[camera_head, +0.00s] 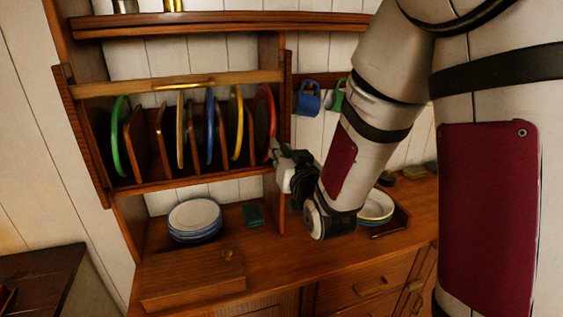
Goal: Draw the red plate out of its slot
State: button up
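The red plate (264,121) stands on edge in the rightmost slot of the wooden plate rack (180,187), beside the rack's right side post. My gripper (275,152) is at the lower right front of the red plate, with its fingertips close to the plate's lower edge. The fingers are small and dark in this view, and I cannot tell whether they touch the plate or are open or shut. My arm comes in from the upper right, and the wrist hides part of the post and the counter behind it.
Green (120,136), blue (210,127) and yellow (238,122) plates stand left of it between dividers. A blue mug (307,99) and a green mug (336,96) hang to the right. Stacked plates (194,219) and a white bowl (376,206) sit on the counter (290,260).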

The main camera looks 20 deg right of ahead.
jog(key=p, duration=0.1)
send_near(263, 124)
jog(key=shift+w+d+f, duration=0.1)
jog(key=shift+w+f, duration=0.1)
jog(key=shift+w, duration=0.4)
jog(key=shift+w+d+f, duration=0.1)
jog(key=shift+w+f, duration=0.1)
jog(key=shift+w, duration=0.35)
grip_shut()
